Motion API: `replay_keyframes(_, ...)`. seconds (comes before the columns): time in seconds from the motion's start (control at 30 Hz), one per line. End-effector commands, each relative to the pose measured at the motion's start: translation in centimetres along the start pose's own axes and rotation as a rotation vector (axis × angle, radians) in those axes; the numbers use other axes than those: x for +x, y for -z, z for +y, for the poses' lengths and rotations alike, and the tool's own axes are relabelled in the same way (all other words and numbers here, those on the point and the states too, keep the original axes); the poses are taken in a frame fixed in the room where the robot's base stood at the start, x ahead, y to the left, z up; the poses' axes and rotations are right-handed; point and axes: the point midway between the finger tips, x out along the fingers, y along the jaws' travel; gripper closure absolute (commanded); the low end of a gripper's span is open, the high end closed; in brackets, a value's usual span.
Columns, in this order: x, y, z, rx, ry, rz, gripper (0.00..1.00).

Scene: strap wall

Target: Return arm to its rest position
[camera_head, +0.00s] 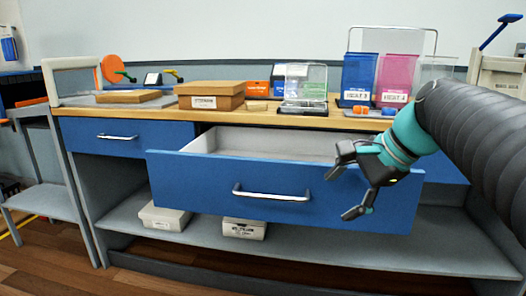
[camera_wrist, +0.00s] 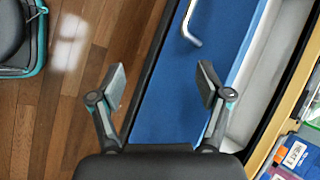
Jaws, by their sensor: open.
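My gripper (camera_head: 346,187) is open and empty in the head view, in front of the right part of the pulled-out blue drawer (camera_head: 215,192). In the wrist view its two fingers (camera_wrist: 160,85) are spread wide with nothing between them. The drawer's silver handle (camera_head: 271,193) is apart from the fingers, to their left in the head view. The handle's end also shows at the top of the wrist view (camera_wrist: 190,25). The drawer stands open, and the part of its inside that shows looks empty.
The workbench top (camera_head: 268,118) carries a cardboard box (camera_head: 210,95), clear containers, a blue bin (camera_head: 359,78) and a pink bin (camera_head: 397,80). A second blue drawer (camera_head: 125,137) at left is shut. White boxes (camera_head: 165,217) sit on the lower shelf. Wooden floor (camera_head: 60,270) in front is clear.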

Motion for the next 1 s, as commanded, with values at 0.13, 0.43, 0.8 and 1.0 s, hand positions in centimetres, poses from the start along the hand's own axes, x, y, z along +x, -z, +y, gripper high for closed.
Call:
replay_keyframes(0.13,2.1,-1.8,6.4,-0.331,-0.088,0.116,0.23)
replay_keyframes(0.43,5.7,-2.0,18.1,-1.023,-0.289,0.275,0.23)
replay_keyframes(0.8,7.0,-1.4,21.9,-1.293,-0.373,0.312,0.23)
replay_keyframes(1.0,7.0,-1.4,21.8,-1.289,-0.372,0.311,0.23)
